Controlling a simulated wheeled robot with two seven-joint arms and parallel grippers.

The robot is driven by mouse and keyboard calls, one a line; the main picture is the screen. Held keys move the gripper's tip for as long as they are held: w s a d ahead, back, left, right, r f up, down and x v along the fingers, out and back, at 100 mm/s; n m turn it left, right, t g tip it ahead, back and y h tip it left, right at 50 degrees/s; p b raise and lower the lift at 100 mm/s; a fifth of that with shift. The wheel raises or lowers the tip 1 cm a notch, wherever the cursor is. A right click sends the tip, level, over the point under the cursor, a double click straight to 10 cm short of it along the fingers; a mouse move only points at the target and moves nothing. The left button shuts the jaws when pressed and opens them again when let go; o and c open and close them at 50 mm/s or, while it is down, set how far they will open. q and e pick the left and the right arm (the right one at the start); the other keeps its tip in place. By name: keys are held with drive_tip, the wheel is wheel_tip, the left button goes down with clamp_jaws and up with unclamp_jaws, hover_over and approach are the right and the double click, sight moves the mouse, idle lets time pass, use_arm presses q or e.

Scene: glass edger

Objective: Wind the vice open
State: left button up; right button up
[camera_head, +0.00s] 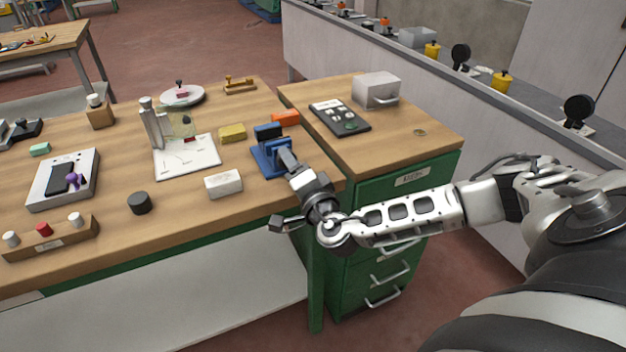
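The blue vice (263,160) stands on the wooden workbench near its right front edge, with a dark block (268,132) at its far side. My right arm comes in from the right. My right gripper (286,160) reaches down to the near right side of the vice and covers part of it. The fingertips are small and partly merged with the vice, so I cannot tell whether they are open or shut, or whether they touch it. The vice's handle and jaw gap cannot be made out. My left gripper is not in view.
A white block (223,184), yellow block (232,133) and orange block (285,118) lie around the vice. A green drawer cabinet (410,178) carries a dark tray (339,117) and a grey box (376,90).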

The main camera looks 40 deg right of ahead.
drive_tip(key=v, duration=1.4)
drive_tip(key=shift+w, duration=0.1)
drive_tip(key=s+a+f+m+g+y, duration=0.3)
drive_tip(key=a+f+m, duration=0.5)
drive_tip(key=m, duration=0.6)
drive_tip(key=s+a+f+m+g+y, duration=0.1)
drive_tip(key=a+f+m+g+y, duration=0.35)
drive_tip(key=a+m, duration=0.75)
drive_tip(key=s+d+f+m, duration=0.2)
drive_tip(key=f+m, duration=0.1)
drive_tip(key=m, duration=1)
drive_tip(key=s+d+f+m, duration=0.3)
drive_tip(key=m, duration=1.1)
drive_tip(key=shift+d+f+h, duration=0.15)
drive_tip(key=shift+f+h, duration=0.2)
drive_tip(key=shift+h, duration=0.1)
